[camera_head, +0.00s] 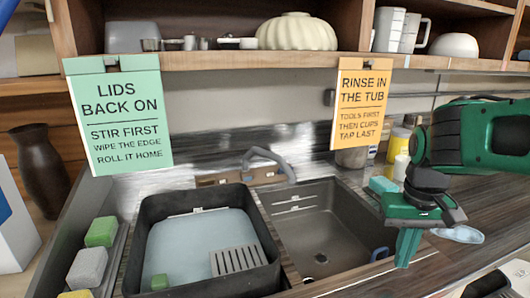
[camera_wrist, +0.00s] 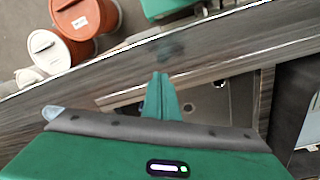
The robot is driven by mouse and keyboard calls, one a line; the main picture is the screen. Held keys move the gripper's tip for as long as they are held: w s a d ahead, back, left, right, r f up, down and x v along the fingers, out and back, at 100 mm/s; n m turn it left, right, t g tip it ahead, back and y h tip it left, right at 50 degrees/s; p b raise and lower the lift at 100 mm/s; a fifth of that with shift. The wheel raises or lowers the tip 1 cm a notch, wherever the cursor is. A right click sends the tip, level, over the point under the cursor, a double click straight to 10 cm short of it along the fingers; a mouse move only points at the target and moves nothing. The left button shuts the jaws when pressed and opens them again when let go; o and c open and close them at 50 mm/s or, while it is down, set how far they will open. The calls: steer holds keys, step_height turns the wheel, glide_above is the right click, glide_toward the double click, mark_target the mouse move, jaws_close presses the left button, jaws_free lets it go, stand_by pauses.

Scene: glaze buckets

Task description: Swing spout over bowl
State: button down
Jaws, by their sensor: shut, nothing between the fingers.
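The grey curved spout (camera_head: 268,158) rises behind the sink, with its tip by the back edge of the right sink bowl, near the divider. The right sink bowl (camera_head: 325,235) is empty metal with a drain; part of a basin also shows in the wrist view (camera_wrist: 215,100). A black tub (camera_head: 135,245) fills the left side and holds pale blue water. My gripper (camera_head: 404,262) is right of the right bowl, pointing down, well apart from the spout. Its fingers are shut together and empty in the wrist view (camera_wrist: 160,78). I cannot make out the spout in the wrist view.
An orange sign (camera_head: 361,104) and a green sign (camera_head: 118,115) hang from the shelf above the sink. Sponges (camera_head: 101,231) line the left edge. Buckets (camera_wrist: 82,15) show in the wrist view.

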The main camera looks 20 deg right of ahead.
steer(key=w+a+r+n+t+h, duration=0.1)
steer(key=w+r, duration=0.2)
steer(key=w, duration=0.3)
steer(key=w+r+n, duration=0.2)
steer(key=w+r, duration=0.1)
steer(key=w, duration=0.2)
steer(key=n+t, duration=0.5)
steer(key=n, duration=0.2)
glide_toward(262, 151)
steer(key=s+a+r, duration=0.3)
steer(key=s+a, duration=0.2)
steer(key=s, duration=0.2)
steer(key=w+d+f, duration=0.6)
steer(key=w+f, duration=0.1)
steer(key=f, duration=0.2)
steer(key=shift+h, duration=0.4)
steer(key=shift+w, duration=0.1)
